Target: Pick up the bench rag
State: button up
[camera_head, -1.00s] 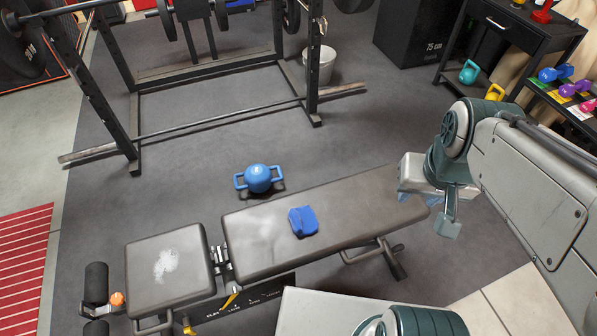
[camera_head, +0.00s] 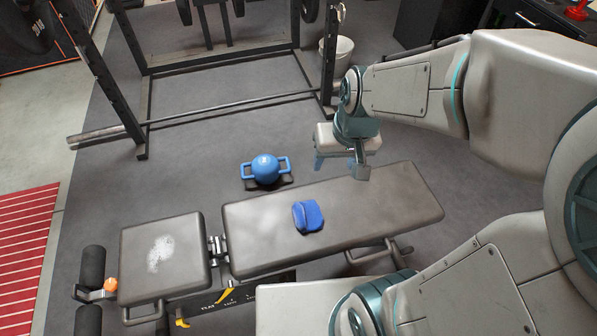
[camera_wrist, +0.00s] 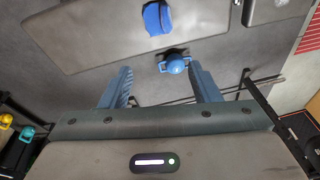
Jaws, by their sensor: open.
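The bench rag (camera_head: 307,216) is a blue folded cloth lying on the long grey pad of the weight bench (camera_head: 400,200). In the wrist view the rag (camera_wrist: 157,18) shows at the top, beyond the fingertips. My gripper (camera_head: 340,166) is beyond the bench's far edge, to the right of and farther back than the rag, and apart from it. In the wrist view the two blue fingers of my gripper (camera_wrist: 160,80) are spread wide with nothing held between them.
A blue kettlebell with side handles (camera_head: 265,169) stands on the floor just behind the bench. A squat rack (camera_head: 140,90) with a low bar stands farther back. A white chalk-like patch (camera_head: 160,252) marks the short seat pad. The long pad around the rag is clear.

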jog(key=n+b, duration=0.1)
jog(key=b, duration=0.6)
send_near(300, 213)
jog(key=b, duration=0.1)
jog(key=f+b, duration=0.1)
jog(key=b, duration=0.1)
jog(key=w+f+h+b, duration=0.1)
jog(key=shift+w+a+f+g, duration=0.1)
jog(key=shift+a+f+g, duration=0.2)
jog(key=shift+a, duration=0.1)
jog(key=shift+w+a+f+b, duration=0.15)
jog(key=shift+f+b, duration=0.55)
jog(key=shift+f, duration=0.75)
jog(key=shift+w+a+f+b, duration=0.15)
jog(key=shift+f+b, duration=0.55)
jog(key=shift+f, duration=0.7)
jog(key=shift+f, duration=0.25)
jog(key=c, duration=1.1)
